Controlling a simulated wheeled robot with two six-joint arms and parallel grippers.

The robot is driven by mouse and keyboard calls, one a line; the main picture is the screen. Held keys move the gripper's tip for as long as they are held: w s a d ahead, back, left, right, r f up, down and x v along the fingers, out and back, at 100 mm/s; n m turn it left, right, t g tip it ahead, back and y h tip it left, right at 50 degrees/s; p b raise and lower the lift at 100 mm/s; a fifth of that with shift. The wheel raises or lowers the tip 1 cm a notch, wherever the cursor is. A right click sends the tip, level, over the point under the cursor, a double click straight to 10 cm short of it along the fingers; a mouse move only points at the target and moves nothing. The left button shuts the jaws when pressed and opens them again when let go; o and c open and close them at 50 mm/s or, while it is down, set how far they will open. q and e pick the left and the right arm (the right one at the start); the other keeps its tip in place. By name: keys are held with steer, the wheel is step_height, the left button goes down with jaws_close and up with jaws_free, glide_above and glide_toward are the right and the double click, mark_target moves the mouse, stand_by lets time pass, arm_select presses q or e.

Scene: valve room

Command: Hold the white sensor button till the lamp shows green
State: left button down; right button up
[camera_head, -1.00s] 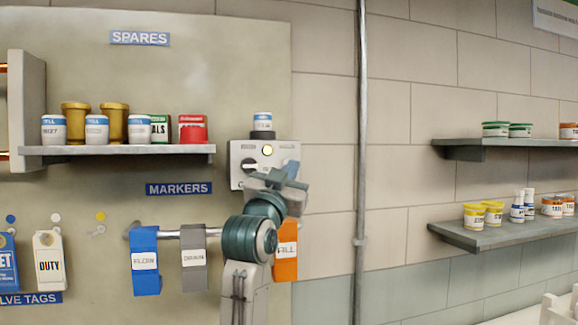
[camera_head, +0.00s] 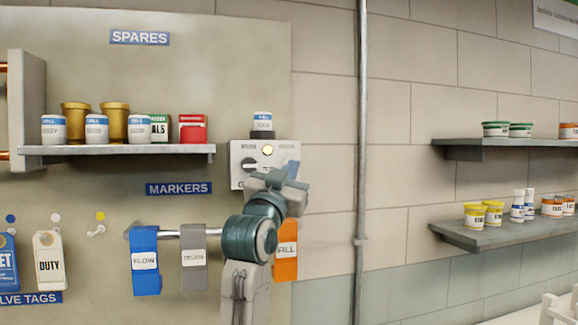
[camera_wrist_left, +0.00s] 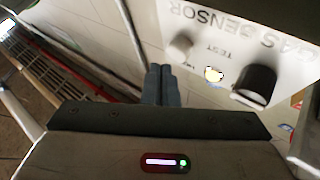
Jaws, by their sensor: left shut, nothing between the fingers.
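The grey gas sensor box (camera_head: 236,165) is on the wall panel. Its lamp (camera_head: 267,150) glows pale yellow and also shows in the left wrist view (camera_wrist_left: 214,74). The white button (camera_wrist_left: 181,45), by the word TEST, shows in the left wrist view; in the head view my gripper hides it. My left gripper (camera_head: 290,170) is in front of the lower right part of the box. Its fingers (camera_wrist_left: 160,70) are shut and empty, with the tips beside the button in the picture; I cannot see contact. My right gripper is not in view.
A black knob (camera_head: 249,167) is left of my gripper on the box, and a small jar (camera_head: 262,121) stands on top. Blue, grey and orange marker tags hang below on a rail (camera_head: 168,234). A vertical pipe (camera_head: 361,170) runs to the right.

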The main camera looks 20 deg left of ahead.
arm_select(q)
steer(key=shift+w+a, duration=0.1)
steer(key=shift+w, duration=0.1)
stand_by(0.5)
steer(key=shift+w+a, duration=0.2)
steer(key=shift+w+a+p, duration=0.25)
steer(key=shift+w+p, duration=0.05)
steer(key=shift+w, duration=0.1)
stand_by(0.8)
steer(key=shift+s+d, duration=0.1)
steer(key=shift+s, duration=0.05)
stand_by(1.3)
steer(key=shift+s+d, duration=0.4)
steer(key=shift+s, duration=0.2)
steer(key=shift+s, duration=0.1)
steer(key=s+d, duration=0.1)
steer(key=s, duration=0.1)
steer(key=s+d, duration=0.1)
steer(key=s, duration=0.1)
steer(key=shift+d, duration=0.4)
steer(key=shift+f, duration=0.1)
